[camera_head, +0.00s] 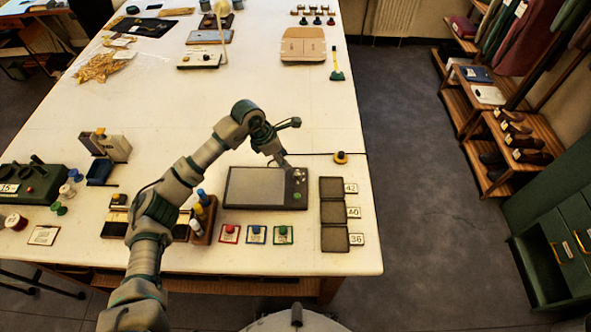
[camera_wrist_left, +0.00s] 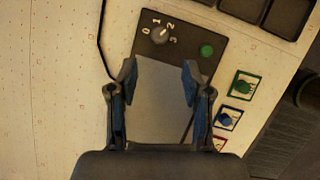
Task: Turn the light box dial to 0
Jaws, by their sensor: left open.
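The light box (camera_head: 256,187) is a dark, flat case with a grey panel, lying near the front of the white table. Its dial (camera_wrist_left: 159,36) is a small grey knob with 0, 1, 2 and 3 printed around it. The dial's mark seems to point toward 2, but it is small. A green button (camera_wrist_left: 207,50) sits beside it on the box. My left gripper (camera_wrist_left: 159,72) is open and empty, above the box, with its fingertips just short of the dial in the wrist view. My right gripper is out of view.
Red, blue and green button cards (camera_head: 256,234) lie in front of the box. Dark trays (camera_head: 332,213) with number cards stand to its right. A holder with bottles (camera_head: 203,217) stands to its left. Clear table lies behind the box.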

